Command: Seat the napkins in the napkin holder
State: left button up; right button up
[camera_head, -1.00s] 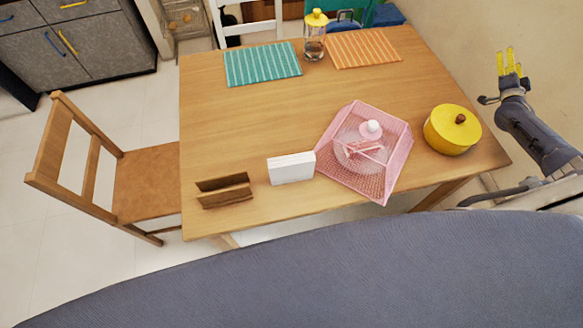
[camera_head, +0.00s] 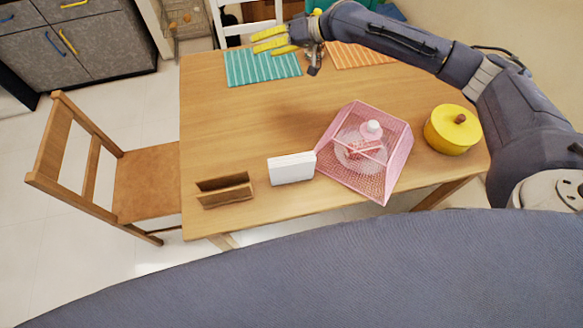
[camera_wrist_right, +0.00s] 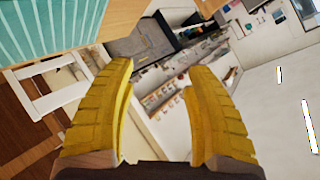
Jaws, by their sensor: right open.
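The white napkins (camera_head: 291,169) stand as an upright stack near the table's front edge. The brown wooden napkin holder (camera_head: 226,193) stands just left of them, with two walls and an open slot between. No napkins show in the slot. My right gripper (camera_head: 262,40) has yellow fingers and is over the far side of the table, above the back edge of the teal placemat, well away from the napkins. In the right wrist view its fingers (camera_wrist_right: 160,100) are apart with nothing between them. My left gripper is in neither view.
A pink mesh basket (camera_head: 398,160) with a white-capped item sits right of the napkins. A yellow pot (camera_head: 452,130) stands at the table's right. A teal placemat (camera_head: 262,68) and an orange placemat (camera_head: 355,57) lie at the back. The table's middle left is clear.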

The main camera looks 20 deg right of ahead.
jog(key=s+a+r+n+g, duration=0.1)
jog(key=s+a+n+g, duration=0.3)
jog(key=s+a, duration=0.35)
jog(key=n+g+h, duration=0.3)
jog(key=n+h, duration=0.7)
jog(key=h, duration=0.1)
send_over(292, 159)
jog(key=shift+f, duration=8.85)
grip_shut()
